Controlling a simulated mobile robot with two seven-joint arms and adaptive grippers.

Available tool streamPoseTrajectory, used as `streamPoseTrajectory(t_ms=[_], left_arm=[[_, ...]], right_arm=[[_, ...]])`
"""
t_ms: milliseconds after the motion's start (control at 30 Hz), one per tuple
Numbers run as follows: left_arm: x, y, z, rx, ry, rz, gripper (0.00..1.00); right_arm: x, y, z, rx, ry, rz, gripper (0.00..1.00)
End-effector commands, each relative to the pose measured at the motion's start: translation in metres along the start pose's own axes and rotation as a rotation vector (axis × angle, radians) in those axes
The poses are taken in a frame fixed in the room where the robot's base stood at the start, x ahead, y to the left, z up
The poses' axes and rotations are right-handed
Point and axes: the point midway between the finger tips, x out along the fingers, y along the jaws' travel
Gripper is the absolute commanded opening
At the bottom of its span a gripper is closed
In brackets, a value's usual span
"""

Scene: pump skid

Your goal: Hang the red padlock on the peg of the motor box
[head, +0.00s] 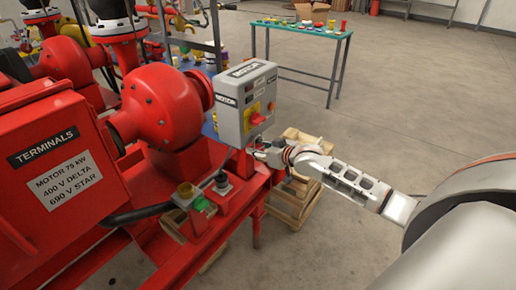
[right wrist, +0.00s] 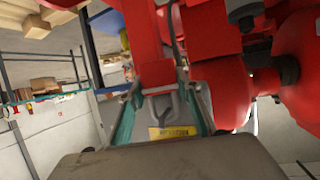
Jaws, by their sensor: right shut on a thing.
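The grey motor box (head: 245,100), with a red and yellow switch on its front, stands on the red skid in the head view. My right gripper (head: 262,148) is just below the box's lower edge. In the right wrist view, the right gripper (right wrist: 163,95) has its fingers on both sides of the red padlock (right wrist: 157,74), shut on it. The padlock's grey shackle (right wrist: 166,105) shows near a yellow label (right wrist: 172,132). The padlock is not clear in the head view. I cannot make out the peg or tell whether the shackle is around it. My left gripper is not in view.
A red terminal box (head: 60,165) and red pump (head: 155,105) fill the left side. Small control stations (head: 195,197) stand on the skid below the motor box. A wooden pallet stack (head: 300,195) is beneath my right arm. A green-topped table (head: 300,30) stands behind, with open floor around.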

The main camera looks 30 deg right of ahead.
Motion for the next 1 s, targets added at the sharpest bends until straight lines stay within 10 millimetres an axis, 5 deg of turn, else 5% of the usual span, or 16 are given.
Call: streamPoseTrajectory(t_ms=[200,233,300,733,1000], left_arm=[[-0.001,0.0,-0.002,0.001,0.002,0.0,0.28],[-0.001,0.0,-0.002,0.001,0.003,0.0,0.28],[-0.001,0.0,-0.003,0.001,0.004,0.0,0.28],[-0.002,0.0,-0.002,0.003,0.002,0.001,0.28],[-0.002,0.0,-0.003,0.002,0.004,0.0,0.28]], right_arm=[[0.0,0.0,-0.001,0.0,0.002,0.0,0.09],[0.0,0.0,-0.001,0.0,0.002,0.0,0.39],[0.0,0.0,-0.001,0.0,0.002,0.0,0.53],[-0.005,0.0,0.001,0.0,-0.001,0.0,0.53],[-0.046,0.0,0.002,-0.002,-0.002,0.0,0.53]])
